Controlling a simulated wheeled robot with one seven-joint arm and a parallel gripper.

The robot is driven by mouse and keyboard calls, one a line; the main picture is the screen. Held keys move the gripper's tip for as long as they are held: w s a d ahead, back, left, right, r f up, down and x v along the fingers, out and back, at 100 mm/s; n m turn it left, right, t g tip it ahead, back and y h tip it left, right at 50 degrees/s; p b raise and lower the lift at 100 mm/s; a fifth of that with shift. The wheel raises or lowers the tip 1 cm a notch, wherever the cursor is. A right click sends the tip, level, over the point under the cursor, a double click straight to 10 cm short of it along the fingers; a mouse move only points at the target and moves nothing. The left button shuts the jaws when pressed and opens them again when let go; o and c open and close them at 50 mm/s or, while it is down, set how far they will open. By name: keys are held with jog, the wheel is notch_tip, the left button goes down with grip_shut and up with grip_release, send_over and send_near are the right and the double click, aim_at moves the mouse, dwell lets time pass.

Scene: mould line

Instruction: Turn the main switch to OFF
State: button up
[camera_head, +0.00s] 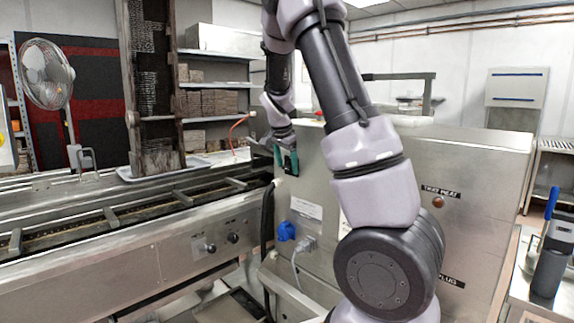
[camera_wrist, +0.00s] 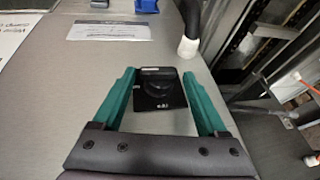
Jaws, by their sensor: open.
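The main switch (camera_wrist: 158,88) is a black rotary knob on a dark square plate, set in the grey metal panel in the wrist view. Small lettering on the plate is too blurred to read, so I cannot tell its setting. My gripper (camera_wrist: 163,75) has green fingers spread on the left and right of the switch, open and apart from it. In the head view my gripper (camera_head: 287,160) is at the left part of the metal cabinet (camera_head: 480,180), close to its face. The switch is hidden there by my gripper.
A white label (camera_wrist: 100,30) and a blue connector (camera_wrist: 145,5) are on the panel; the blue connector (camera_head: 287,231) and a grey plug (camera_head: 305,243) show below my gripper in the head view. A conveyor (camera_head: 120,220) runs left. A fan (camera_head: 47,75) stands behind it.

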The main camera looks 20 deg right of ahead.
grip_shut()
